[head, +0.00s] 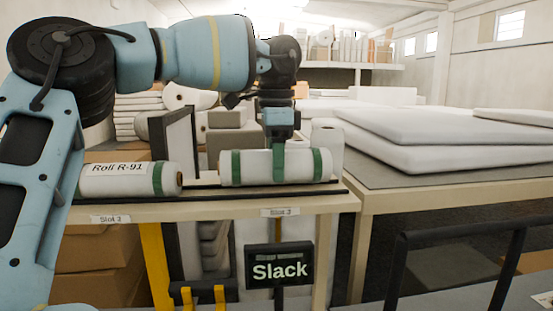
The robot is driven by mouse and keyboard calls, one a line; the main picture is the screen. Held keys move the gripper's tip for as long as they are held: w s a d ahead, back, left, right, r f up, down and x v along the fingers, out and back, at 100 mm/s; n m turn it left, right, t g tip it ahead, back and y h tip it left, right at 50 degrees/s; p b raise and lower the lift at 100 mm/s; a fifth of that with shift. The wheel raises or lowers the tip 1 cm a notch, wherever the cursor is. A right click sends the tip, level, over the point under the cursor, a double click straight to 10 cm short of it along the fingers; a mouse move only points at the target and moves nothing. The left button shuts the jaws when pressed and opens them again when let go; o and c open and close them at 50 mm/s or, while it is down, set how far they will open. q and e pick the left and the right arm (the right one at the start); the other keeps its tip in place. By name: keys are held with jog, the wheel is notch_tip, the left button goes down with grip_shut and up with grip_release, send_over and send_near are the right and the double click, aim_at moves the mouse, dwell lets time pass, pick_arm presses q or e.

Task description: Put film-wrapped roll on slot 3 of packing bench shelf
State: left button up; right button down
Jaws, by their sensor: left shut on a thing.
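A white roll with green bands (255,167) lies lengthwise at the right part of the packing bench shelf (205,207), behind a small label that seems to read Slot 3 (280,212). My left gripper (279,150) comes down from above and is shut on this roll near its middle. The roll is level and at the shelf surface; I cannot tell if its full weight rests there. Its film wrap is not clear at this size. My right gripper is not in view.
Roll R-91 (125,180), white with a green band, lies to the left on the same shelf, behind another slot label (110,219). A Slack sign (279,266) stands in front. White slabs (440,135) lie on a table at right. Boxes stand behind the shelf.

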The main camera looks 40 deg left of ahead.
pick_arm(q)
jog(key=shift+f, duration=0.25)
jog(key=o, duration=1.1)
jog(key=shift+o, duration=0.2)
jog(key=shift+r, duration=0.1)
jog(key=shift+r, duration=4.3)
